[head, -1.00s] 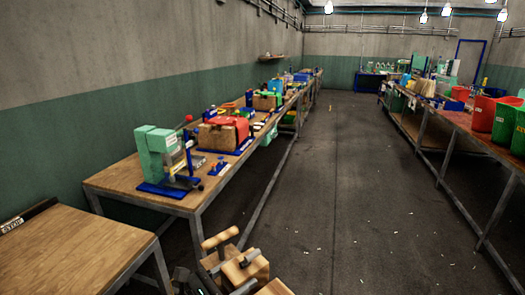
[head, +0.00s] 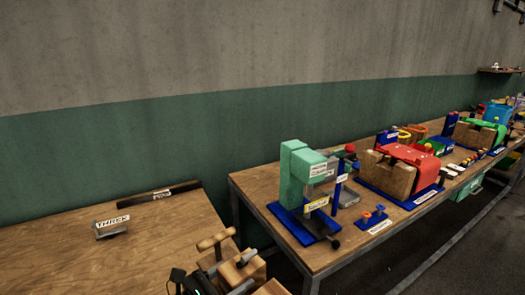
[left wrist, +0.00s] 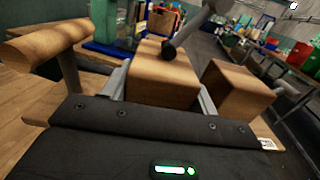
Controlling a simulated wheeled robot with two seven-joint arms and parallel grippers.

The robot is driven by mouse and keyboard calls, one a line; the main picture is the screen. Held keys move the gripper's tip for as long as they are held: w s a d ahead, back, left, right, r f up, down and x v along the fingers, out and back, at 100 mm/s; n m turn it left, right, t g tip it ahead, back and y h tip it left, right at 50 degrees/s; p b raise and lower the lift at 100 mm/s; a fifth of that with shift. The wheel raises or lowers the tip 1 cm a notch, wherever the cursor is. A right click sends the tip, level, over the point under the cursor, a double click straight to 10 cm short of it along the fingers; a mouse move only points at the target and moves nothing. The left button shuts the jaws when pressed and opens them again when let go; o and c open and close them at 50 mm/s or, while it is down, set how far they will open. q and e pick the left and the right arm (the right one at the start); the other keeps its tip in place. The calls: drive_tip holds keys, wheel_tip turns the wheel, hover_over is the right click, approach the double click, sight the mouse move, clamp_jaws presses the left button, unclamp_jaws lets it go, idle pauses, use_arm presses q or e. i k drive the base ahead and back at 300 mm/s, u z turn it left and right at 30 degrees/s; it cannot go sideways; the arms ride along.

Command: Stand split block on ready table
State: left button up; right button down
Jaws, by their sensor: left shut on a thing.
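My left gripper (left wrist: 164,92) is shut on a pale wooden block (left wrist: 160,75), which sits between its two grey fingers in the left wrist view. The same block shows at the bottom of the head view (head: 240,268). A rounded wooden handle (left wrist: 45,33) on a grey rod is to its left, and a second wooden piece (left wrist: 238,88) is to its right. I cannot tell how these parts join. A wooden table (head: 60,245) fills the lower left of the head view, beyond the gripper to the left. I cannot read a "ready" label on it. My right gripper is not visible.
The table carries a grey plate labelled THICK (head: 111,228) and a black strip (head: 146,195) at its back edge. Much of its top is bare. A longer bench (head: 262,188) holds a green press (head: 292,185) and a red-topped press (head: 405,157). A gap separates the tables.

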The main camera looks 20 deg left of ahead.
sight(74, 261)
drive_tip(key=u, duration=0.85)
drive_tip(key=i, duration=0.9)
drive_tip(key=u, duration=0.6)
